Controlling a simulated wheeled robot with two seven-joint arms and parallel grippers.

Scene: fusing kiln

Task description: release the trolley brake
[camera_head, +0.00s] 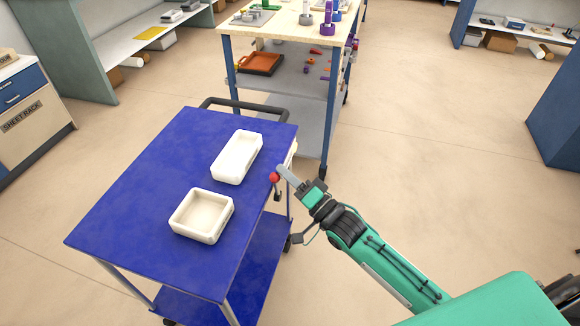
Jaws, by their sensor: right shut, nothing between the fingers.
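The trolley (138,207) has a blue top and a lower blue shelf, with a black push handle at its far end. A lever with a red ball knob (274,177) stands at the trolley's right edge; it looks like the brake. My right gripper (284,172) is shut and empty, its fingertips right beside the red knob. I cannot tell whether they touch it. Part of the lever below the knob shows dark against the trolley's side. My left gripper is out of view.
Two white trays, one deeper (201,215) and one longer (237,157), sit on the trolley top. A workbench (285,24) with tools and a shelf stands just beyond the trolley. A drawer cabinet (30,112) is at the left. The floor at right is open.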

